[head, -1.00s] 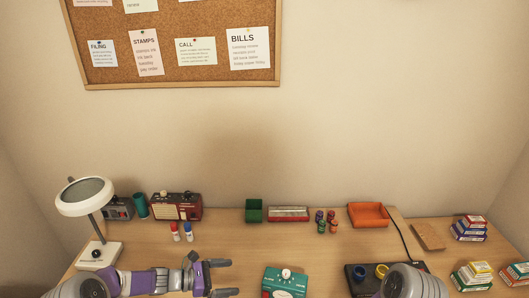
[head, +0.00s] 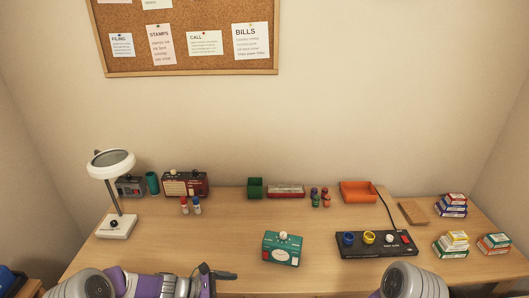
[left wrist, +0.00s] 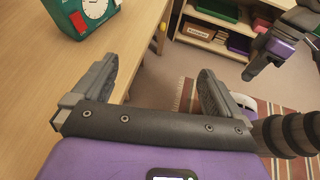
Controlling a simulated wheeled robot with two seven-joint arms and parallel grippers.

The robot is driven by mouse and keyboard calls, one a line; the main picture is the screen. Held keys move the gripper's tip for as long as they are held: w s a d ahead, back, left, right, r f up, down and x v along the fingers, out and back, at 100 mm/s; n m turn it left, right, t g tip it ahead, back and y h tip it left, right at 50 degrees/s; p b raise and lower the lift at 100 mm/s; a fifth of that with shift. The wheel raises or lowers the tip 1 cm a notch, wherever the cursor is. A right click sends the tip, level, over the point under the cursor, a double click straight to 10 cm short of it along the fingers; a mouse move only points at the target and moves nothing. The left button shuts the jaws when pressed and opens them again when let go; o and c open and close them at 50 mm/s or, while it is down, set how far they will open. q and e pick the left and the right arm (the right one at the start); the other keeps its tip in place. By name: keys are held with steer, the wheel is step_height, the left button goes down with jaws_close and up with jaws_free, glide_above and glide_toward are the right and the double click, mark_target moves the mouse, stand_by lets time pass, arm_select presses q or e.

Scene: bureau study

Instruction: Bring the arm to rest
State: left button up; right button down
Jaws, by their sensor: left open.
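My left arm lies along the desk's front edge in the head view, with its gripper (head: 222,283) low in the picture. In the left wrist view the left gripper (left wrist: 160,88) is open, its two fingers wide apart with nothing between them. One finger is over the desk side, the other over the floor. My right arm shows only as a rounded grey link at the bottom right of the head view. A purple and dark grey part of it, seemingly its gripper end (left wrist: 257,60), shows at the upper right of the left wrist view; its jaws are unclear.
The desk (head: 210,245) holds a green dial box (head: 282,249) close to the left gripper. A white lamp (head: 113,200) stands left, a black panel with colored cups (head: 376,244) right. Small boxes (head: 450,244) are stacked farther right. A shelf (left wrist: 205,35) and striped rug (left wrist: 190,95) lie beyond.

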arm_select(q)
steer(key=s+d+f+m+g+y+b, duration=0.1)
steer(key=s+f+m+y+b, duration=0.6)
steer(key=s+f+m, duration=1)
steer(key=shift+s+f+g+y, duration=0.6)
steer(key=shift+s+f, duration=2.2)
steer(key=shift+f, duration=0.2)
arm_select(e)
step_height(320, 180, down, 8)
steer(key=shift+w, duration=0.25)
steer(key=shift+r, duration=0.1)
